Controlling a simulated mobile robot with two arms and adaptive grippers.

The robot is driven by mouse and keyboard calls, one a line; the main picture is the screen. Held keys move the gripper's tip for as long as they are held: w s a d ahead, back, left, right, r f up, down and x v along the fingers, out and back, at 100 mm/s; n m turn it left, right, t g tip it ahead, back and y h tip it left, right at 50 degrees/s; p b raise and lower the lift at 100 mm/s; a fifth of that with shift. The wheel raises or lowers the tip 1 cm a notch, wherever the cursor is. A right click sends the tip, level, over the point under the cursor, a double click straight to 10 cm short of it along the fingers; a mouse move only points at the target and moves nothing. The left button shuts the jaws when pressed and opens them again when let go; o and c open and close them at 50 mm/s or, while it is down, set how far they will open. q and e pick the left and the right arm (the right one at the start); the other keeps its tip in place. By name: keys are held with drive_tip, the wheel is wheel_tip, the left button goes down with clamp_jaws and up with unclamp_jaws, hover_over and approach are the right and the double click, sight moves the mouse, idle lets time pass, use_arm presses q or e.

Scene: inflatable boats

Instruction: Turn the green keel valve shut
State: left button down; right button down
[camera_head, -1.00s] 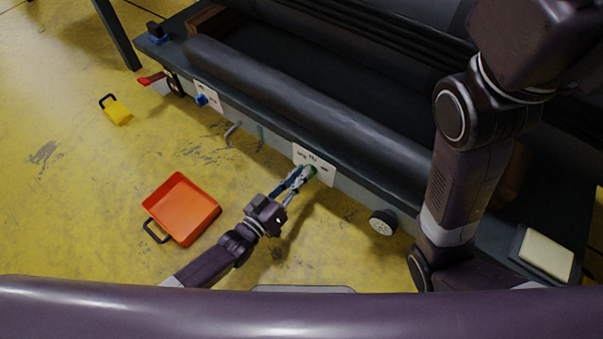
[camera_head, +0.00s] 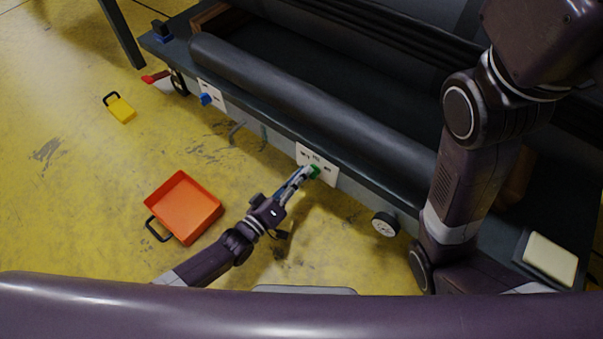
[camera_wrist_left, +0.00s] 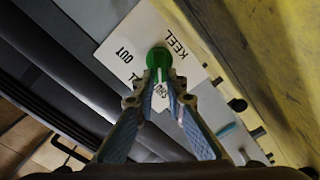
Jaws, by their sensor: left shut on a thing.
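The green keel valve (camera_head: 315,171) sits on a white label plate (camera_head: 330,176) on the front side of the dark bench. My left gripper (camera_head: 308,173) reaches it from the lower left and is shut on its knob. In the left wrist view the round green knob (camera_wrist_left: 159,58) shows at the fingertips (camera_wrist_left: 159,88), with a pale line on its face.
A blue valve (camera_head: 206,99) and a red handle (camera_head: 155,77) are farther left along the bench. A white round gauge or cap (camera_head: 385,224) is to the right. An orange tray (camera_head: 184,208) and a yellow padlock-shaped object (camera_head: 121,108) lie on the yellow floor.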

use_arm(q)
drive_tip(key=c, duration=2)
unclamp_jaws()
drive_tip(key=shift+o, duration=0.2)
drive_tip(key=v, duration=1.2)
